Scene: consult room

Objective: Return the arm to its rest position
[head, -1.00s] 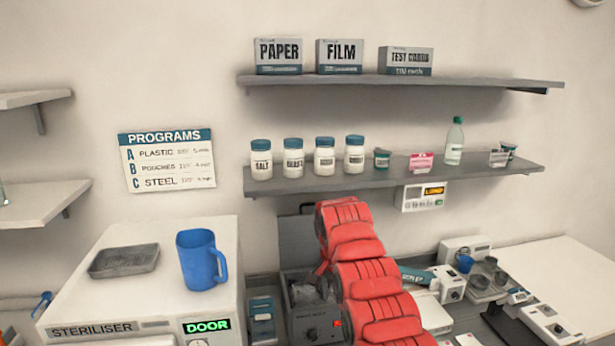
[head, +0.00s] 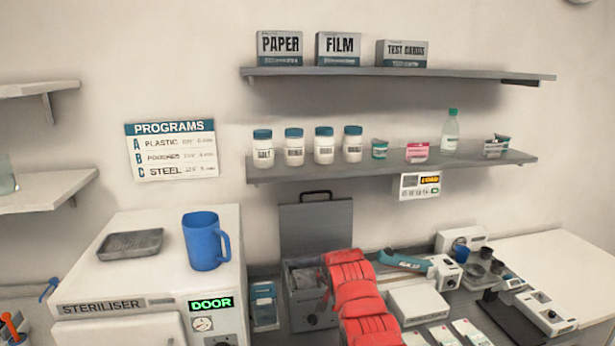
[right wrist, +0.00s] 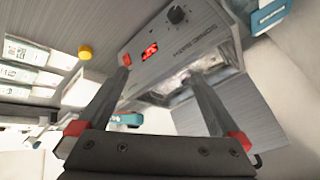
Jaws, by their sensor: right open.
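My right arm (head: 358,300), in a red padded cover, rises from the bottom centre of the head view, in front of the grey box with the raised lid (head: 318,235). Beyond the fingers is a grey device (right wrist: 180,50) with a red display, a black knob and an open top. My left gripper is in neither view.
A steriliser (head: 85,260) at left bears a blue mug (head: 203,242) and a grey tray (head: 130,245). A shelf (head: 400,165) with jars and bottles hangs above the bench. Small devices, including a white box (head: 418,303), crowd the bench at right. The white worktop (head: 560,262) at far right is clear.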

